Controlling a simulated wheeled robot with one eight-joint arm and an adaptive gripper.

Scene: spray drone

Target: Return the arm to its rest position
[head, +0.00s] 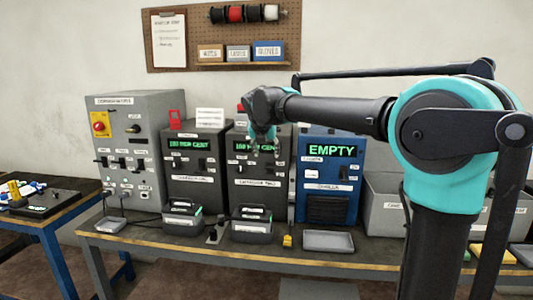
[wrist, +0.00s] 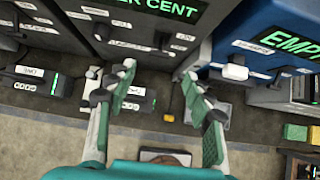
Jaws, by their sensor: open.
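My arm (head: 335,112) shows in the head view, teal and black, stretched leftward from the right side above the bench. My gripper (head: 265,146) hangs at its end, pointing down in front of the middle dark charger cabinet. In the wrist view my gripper (wrist: 160,74) has its two green-padded fingers apart with nothing between them. Below and between the fingers lie the bench top and a small yellow item (wrist: 171,101). A battery pack (wrist: 130,99) is partly hidden behind the left finger.
The bench (head: 350,263) bears a grey switch cabinet (head: 158,140), two dark chargers reading 100 PER CENT, and a blue cabinet (head: 318,203) reading EMPTY. Two battery packs (head: 183,218) and a grey tray (head: 328,241) stand in front. A pegboard (head: 222,30) hangs behind.

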